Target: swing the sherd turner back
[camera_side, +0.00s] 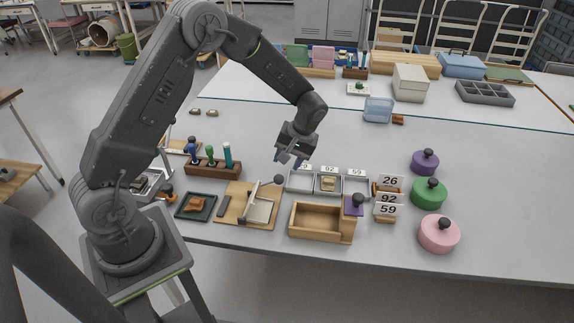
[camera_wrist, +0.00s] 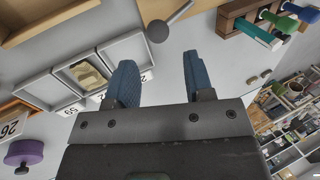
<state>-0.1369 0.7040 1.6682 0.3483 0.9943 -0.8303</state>
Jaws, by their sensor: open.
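The sherd turner (camera_side: 259,211) sits on a light wooden board, with a pale plate and an upright flap. A dark ball knob (camera_side: 279,179) stands off towards the grey tray; I take it for the end of the turner's arm. The knob (camera_wrist: 157,31) and its thin rod also show in the wrist view, beyond my fingertips; the rest of the turner is out of that view. My gripper (camera_side: 291,158) is open and empty, above the table just behind the knob. Its blue fingers (camera_wrist: 158,72) are apart with nothing between them.
A grey three-part tray (camera_side: 300,183) holds a tan sherd (camera_side: 328,183) in its middle compartment. A wooden box (camera_side: 318,222), a rack of coloured-handled tools (camera_side: 214,168) and a dark green tray (camera_side: 196,207) with a brown sherd stand close by. Lidded pots (camera_side: 439,234) are at right.

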